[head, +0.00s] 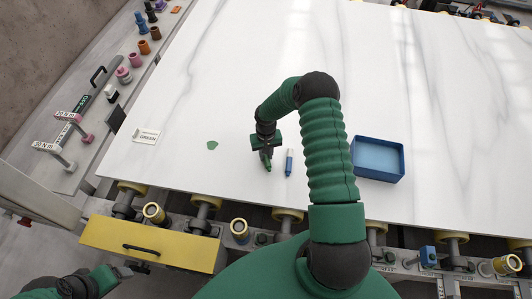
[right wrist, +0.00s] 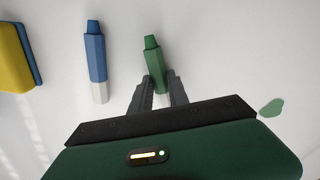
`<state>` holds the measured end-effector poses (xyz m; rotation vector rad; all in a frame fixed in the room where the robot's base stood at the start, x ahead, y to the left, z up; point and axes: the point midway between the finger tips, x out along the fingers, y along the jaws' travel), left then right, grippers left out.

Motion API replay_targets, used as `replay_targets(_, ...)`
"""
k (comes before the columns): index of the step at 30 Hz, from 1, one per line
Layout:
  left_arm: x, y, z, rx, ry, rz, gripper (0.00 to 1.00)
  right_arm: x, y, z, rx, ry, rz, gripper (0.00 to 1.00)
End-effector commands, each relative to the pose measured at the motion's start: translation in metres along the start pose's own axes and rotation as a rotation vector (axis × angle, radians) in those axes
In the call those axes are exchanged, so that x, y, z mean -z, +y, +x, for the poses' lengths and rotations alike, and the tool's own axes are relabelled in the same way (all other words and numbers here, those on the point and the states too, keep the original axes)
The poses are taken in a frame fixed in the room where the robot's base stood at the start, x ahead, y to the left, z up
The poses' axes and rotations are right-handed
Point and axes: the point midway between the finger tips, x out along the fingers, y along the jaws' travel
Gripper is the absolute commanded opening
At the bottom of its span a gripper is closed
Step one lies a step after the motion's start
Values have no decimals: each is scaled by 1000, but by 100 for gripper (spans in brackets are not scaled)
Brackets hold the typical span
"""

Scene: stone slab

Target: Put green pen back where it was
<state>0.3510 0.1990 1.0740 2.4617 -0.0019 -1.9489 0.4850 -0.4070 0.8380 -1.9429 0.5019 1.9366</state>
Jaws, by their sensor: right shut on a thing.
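The green pen (head: 268,164) is between the fingers of my right gripper (head: 265,153), at the white slab. In the right wrist view, my right gripper (right wrist: 159,85) is shut on the green pen (right wrist: 155,62), whose green capped end points away from the palm. Its white lower end is partly hidden by the fingers. A blue pen (head: 289,162) is beside it, apart from the gripper; it also shows in the right wrist view (right wrist: 95,58). My left gripper (head: 122,271) is low at the left, away from the slab; its jaws are too small to judge.
A green patch (head: 212,145) and a card reading GREEN (head: 147,136) lie left of the gripper. A blue tray (head: 402,163) stands at the right. A yellow and blue block (right wrist: 14,55) shows in the right wrist view. The slab's far part is clear.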

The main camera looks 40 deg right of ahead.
Motion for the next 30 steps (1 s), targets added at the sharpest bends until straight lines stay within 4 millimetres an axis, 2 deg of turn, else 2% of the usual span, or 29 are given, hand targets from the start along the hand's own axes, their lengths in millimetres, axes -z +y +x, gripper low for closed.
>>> replay_targets(6,-1,0,2,0,0,0,75,1,1,3,1,0,1,0)
replay_targets(7,-1,0,3,0,0,0,75,1,1,3,1,0,1,22)
replay_targets(12,0,0,2,0,0,0,75,1,1,2,1,1,0,43)
replay_targets(23,0,0,2,0,0,0,75,1,0,-5,0,3,0,43)
replay_targets(26,-1,0,4,0,0,0,75,2,1,-22,0,5,0,43)
replay_targets(30,-2,0,9,0,0,0,75,2,2,-59,0,6,-1,43)
